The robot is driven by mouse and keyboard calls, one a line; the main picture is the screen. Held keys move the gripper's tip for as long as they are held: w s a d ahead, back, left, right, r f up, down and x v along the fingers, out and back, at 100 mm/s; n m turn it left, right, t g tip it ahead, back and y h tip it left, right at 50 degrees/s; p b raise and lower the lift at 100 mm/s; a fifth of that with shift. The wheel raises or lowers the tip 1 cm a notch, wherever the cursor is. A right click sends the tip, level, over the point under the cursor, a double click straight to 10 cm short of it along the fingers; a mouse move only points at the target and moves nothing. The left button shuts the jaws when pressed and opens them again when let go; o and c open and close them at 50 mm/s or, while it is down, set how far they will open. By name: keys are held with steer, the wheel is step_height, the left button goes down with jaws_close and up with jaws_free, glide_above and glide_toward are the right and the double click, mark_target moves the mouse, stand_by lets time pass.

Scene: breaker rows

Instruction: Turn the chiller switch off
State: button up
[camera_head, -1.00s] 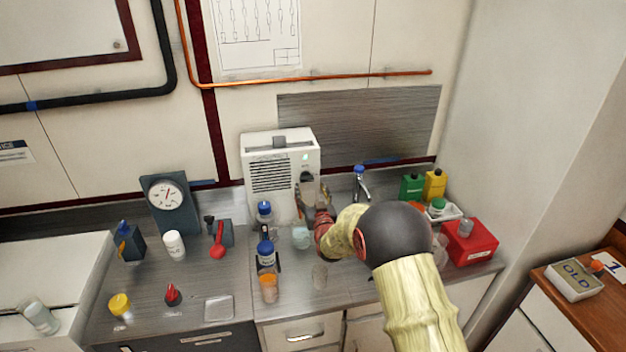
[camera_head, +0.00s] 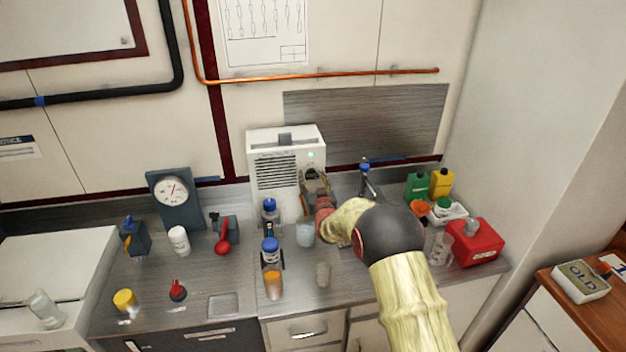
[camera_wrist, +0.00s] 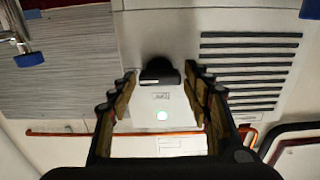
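The chiller (camera_head: 259,168) is a white box with a dark slatted grille, standing at the back of the steel counter. In the wrist view, its front panel shows upside down with the black switch knob (camera_wrist: 160,71), a small label, and a lit pale green lamp (camera_wrist: 162,116). The lamp also shows in the head view (camera_head: 311,155). My gripper (camera_wrist: 158,80) is open, with one finger on each side of the knob and visible gaps. In the head view, my gripper (camera_head: 315,184) is at the chiller's right front and largely hides the knob.
A blue-capped bottle (camera_head: 269,212) and a clear beaker (camera_head: 305,232) stand close to my gripper. A tap (camera_head: 366,180) is to the right, with green and yellow bottles (camera_head: 441,183) and a red box (camera_head: 474,243) beyond. A gauge (camera_head: 173,195) and a red-handled lever (camera_head: 224,238) stand left.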

steer(key=c, duration=0.9)
steer(key=shift+o, duration=0.2)
steer(key=shift+n+b, duration=0.3)
steer(key=shift+b, duration=0.15)
steer(key=shift+f+n+b, duration=0.15)
steer(key=shift+n+b, duration=0.75)
steer(key=shift+b, duration=0.3)
steer(key=n+b, duration=0.4)
steer(key=shift+a+n, duration=0.1)
steer(key=shift+n, duration=0.2)
steer(key=n+b, duration=0.4)
steer(key=n, duration=0.1)
steer(key=n+b, duration=0.2)
steer(key=n, duration=0.3)
steer(key=shift+a+n+b, duration=0.1)
steer(key=shift+n+b, duration=0.25)
steer(key=shift+n, duration=0.05)
